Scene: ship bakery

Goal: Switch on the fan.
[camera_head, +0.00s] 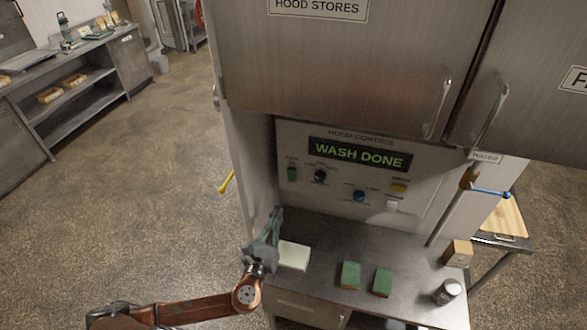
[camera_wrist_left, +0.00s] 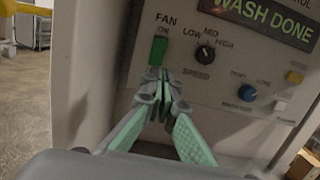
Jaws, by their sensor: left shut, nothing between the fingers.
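The fan switch (camera_head: 292,174) is a small green rocker at the left of the hood control panel (camera_head: 340,204). In the left wrist view the switch (camera_wrist_left: 158,50) sits under the labels FAN and ON. My left gripper (camera_head: 277,211) is shut and empty, with its fingers pointing up at the panel's lower left. In the left wrist view its fingertips (camera_wrist_left: 165,78) are just below the switch; I cannot tell whether they touch it. A black speed knob (camera_wrist_left: 205,53) marked LOW, MID, HIGH is right of the switch. My right gripper is not in view.
The display (camera_head: 360,154) reads WASH DONE. A blue knob (camera_head: 359,196), a yellow button (camera_head: 399,187) and a white switch (camera_head: 392,206) are further right. A pale block (camera_head: 294,256), two green-topped sponges (camera_head: 350,275) and a jar (camera_head: 447,291) stand on the counter.

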